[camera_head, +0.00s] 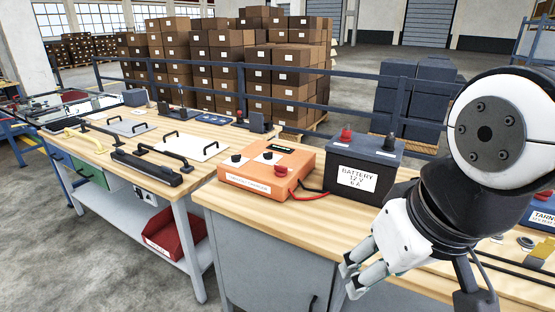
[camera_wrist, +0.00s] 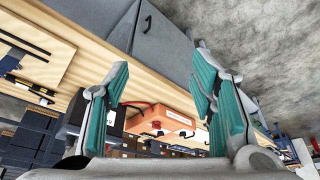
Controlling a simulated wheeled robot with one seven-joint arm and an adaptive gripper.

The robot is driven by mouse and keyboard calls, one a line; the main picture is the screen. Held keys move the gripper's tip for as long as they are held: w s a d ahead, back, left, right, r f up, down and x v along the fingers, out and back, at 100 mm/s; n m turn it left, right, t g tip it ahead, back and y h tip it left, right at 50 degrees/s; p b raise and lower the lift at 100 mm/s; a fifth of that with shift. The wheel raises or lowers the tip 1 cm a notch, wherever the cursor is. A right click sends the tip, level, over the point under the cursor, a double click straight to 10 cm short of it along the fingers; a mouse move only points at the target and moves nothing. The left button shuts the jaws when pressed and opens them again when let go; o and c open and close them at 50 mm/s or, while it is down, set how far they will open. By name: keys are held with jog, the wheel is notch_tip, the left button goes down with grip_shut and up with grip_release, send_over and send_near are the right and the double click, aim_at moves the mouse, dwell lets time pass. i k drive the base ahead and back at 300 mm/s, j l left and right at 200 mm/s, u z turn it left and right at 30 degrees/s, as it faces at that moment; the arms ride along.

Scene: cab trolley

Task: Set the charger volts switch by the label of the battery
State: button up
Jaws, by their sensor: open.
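I cannot read the switch labels or settings. My gripper (camera_head: 352,281) is open and empty, in front of the bench's front edge, below and right of the charger. In the wrist view the charger (camera_wrist: 160,120) shows between the open fingers.
A second bench (camera_head: 160,180) to the left carries panels with black handles. A red bin (camera_head: 172,232) sits on its lower shelf. A blue railing (camera_head: 300,73) and stacked brown boxes (camera_head: 215,60) stand behind. Bench top in front of the charger is clear.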

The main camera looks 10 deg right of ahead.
aim_at(237, 158)
jog(key=i+j, duration=0.3)
jog(key=i+j+z, duration=0.1)
jog(key=i+j, duration=0.2)
jog(key=j, duration=0.15)
jog(key=i+j, duration=0.3)
jog(key=i+j+z, duration=0.1)
jog(key=i+j, duration=0.15)
jog(key=j, duration=0.2)
jog(key=i+j, duration=0.3)
jog(key=j, duration=0.15)
jog(key=i+j+z, duration=0.1)
jog(key=i+j, duration=0.15)
jog(key=j, duration=0.15)
